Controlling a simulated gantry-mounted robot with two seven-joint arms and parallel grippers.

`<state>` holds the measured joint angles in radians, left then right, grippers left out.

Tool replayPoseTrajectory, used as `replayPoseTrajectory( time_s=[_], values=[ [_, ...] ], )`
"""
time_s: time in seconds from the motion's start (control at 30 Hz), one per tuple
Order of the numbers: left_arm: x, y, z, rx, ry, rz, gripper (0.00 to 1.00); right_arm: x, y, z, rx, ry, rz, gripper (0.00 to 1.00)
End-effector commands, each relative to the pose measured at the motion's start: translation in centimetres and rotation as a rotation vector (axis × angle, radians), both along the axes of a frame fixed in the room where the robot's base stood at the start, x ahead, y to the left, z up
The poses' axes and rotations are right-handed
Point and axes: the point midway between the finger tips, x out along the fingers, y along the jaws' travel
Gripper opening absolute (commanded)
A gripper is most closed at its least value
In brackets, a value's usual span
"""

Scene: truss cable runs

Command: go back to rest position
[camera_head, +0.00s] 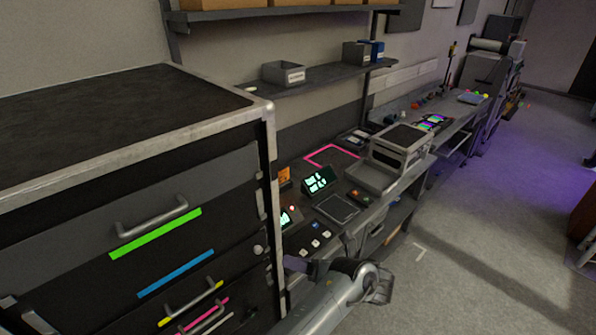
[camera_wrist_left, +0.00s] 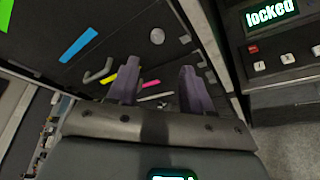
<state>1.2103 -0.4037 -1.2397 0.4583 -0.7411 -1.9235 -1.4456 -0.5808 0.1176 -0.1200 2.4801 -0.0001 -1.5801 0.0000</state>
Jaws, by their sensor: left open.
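My left arm comes up from the bottom middle of the head view. Its gripper (camera_head: 298,265) points left, toward the right edge of a dark drawer cabinet (camera_head: 120,125). In the left wrist view the two purple fingers of this gripper (camera_wrist_left: 158,85) stand apart with nothing between them. Beyond the fingers is the cabinet front, with a blue strip (camera_wrist_left: 79,45), a yellow strip (camera_wrist_left: 107,77) and a round knob (camera_wrist_left: 157,36). My right gripper shows in neither view.
Right of the cabinet runs a workbench with a lit display (camera_head: 319,180), a dark pad (camera_head: 337,208) and a grey boxy machine (camera_head: 400,148). A shelf above holds a grey bin (camera_head: 284,73). In the wrist view a display (camera_wrist_left: 272,15) reads "locked". Open floor (camera_head: 470,250) lies to the right.

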Motion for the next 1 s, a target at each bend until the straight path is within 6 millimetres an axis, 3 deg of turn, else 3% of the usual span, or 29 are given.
replayPoseTrajectory(
  time_s=[0.17,0.23,0.4,0.57,0.67,0.77,0.87,1.0],
  values=[
    [-2.1,-1.8,-4.6,-0.154,0.013,-0.002,0.50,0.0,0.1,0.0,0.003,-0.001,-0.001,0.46],
    [-3.9,-3.1,-7.6,-0.278,0.017,0.013,0.50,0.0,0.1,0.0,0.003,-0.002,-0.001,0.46],
    [-10.0,-6.5,-14.9,-0.693,0.004,0.170,0.50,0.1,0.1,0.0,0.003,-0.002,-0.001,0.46],
    [-15.4,-7.2,-18.8,-1.065,-0.062,0.475,0.50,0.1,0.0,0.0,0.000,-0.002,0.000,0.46],
    [-18.1,-6.1,-20.2,-1.250,-0.139,0.716,0.50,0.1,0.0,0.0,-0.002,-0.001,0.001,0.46],
    [-20.5,-3.7,-21.0,-1.392,-0.248,0.979,0.50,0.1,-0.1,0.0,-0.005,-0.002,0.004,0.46],
    [-22.8,-0.1,-21.5,-1.488,-0.391,1.251,0.50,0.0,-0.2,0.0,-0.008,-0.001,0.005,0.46],
    [-26.2,6.3,-21.3,-1.554,-0.643,1.605,0.50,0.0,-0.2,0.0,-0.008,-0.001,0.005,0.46]
  ],
)
